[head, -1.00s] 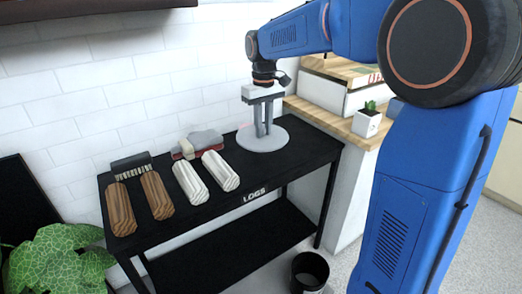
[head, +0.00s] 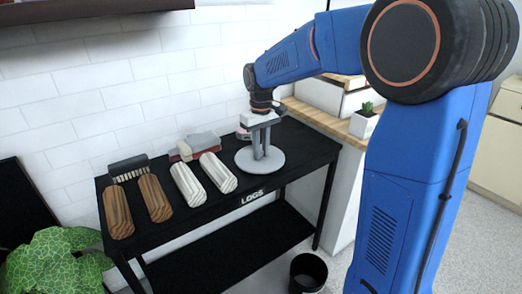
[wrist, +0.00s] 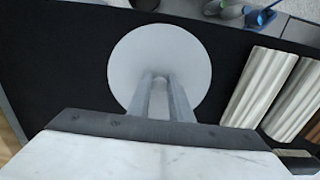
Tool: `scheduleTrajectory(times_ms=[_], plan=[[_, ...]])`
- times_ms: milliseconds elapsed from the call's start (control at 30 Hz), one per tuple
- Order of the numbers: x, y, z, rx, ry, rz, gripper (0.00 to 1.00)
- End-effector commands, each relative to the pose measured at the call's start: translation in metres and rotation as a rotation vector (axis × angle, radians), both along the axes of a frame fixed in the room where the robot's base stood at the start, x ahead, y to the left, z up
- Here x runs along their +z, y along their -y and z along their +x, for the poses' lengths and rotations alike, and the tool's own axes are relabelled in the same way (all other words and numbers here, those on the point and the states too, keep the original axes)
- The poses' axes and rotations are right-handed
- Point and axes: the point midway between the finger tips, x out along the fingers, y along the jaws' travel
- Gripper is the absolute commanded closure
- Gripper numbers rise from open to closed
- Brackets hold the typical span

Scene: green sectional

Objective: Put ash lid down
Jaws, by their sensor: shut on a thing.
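The ash lid (head: 270,164) is a flat round grey disc at the right end of the black table (head: 222,242) marked LOGS. My gripper (head: 261,156) points down over the middle of the lid, its fingers close together and shut on it. In the wrist view the lid (wrist: 185,58) shows as a pale disc below my gripper (wrist: 160,80). The fingers hide the part they hold. The lid looks level and at or very near the table top; I cannot tell whether it touches.
Two pale logs (head: 188,184) and two brown logs (head: 118,212) lie left of the lid. A brush (head: 129,168) and folded cloths (head: 197,146) are behind them. A counter with a small potted plant (head: 364,122) stands close on the right. A black bin (head: 309,271) is on the floor.

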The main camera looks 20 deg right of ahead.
Motion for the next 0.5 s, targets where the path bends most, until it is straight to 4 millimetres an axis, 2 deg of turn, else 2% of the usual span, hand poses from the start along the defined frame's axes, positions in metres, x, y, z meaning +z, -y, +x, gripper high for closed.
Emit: scheduleTrajectory(times_ms=[67,100,167,500], plan=[[-0.0021,0.0,0.0,0.0,-0.001,0.0,1.0],[-0.0023,0.0,0.0001,0.0,0.0,0.0,0.77],[-0.0021,0.0,0.0001,0.0,0.0,0.0,0.63],[-0.0002,0.0,0.0,0.0,0.0,0.0,0.63]])
